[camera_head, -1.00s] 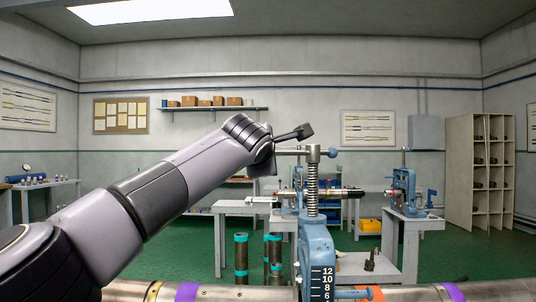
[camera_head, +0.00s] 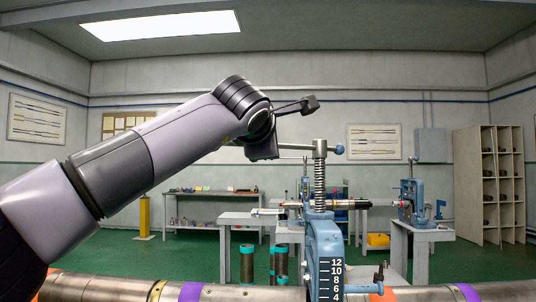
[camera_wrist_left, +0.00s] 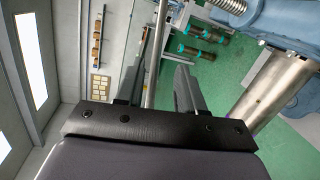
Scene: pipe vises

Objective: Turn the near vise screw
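The near vise is a blue yoke (camera_head: 323,245) with a number scale. Its upright threaded screw (camera_head: 319,182) carries a thin crossbar handle (camera_head: 296,146) with a blue ball (camera_head: 339,149) at its right end. My left gripper (camera_head: 264,148) is at the handle's left end; its fingers are hard to make out in the head view. In the left wrist view the two dark fingers (camera_wrist_left: 160,65) stand apart, with the thin bar (camera_wrist_left: 160,40) running between them and a gap on the finger sides. Whether a finger touches it is unclear. My right gripper is out of view.
A long metal pipe (camera_head: 220,293) with coloured bands runs across the near edge. Another blue vise (camera_head: 411,200) stands on a bench behind at the right. Dark pipes with teal bands (camera_head: 247,265) stand on the green floor. Shelving (camera_head: 490,185) is at the far right.

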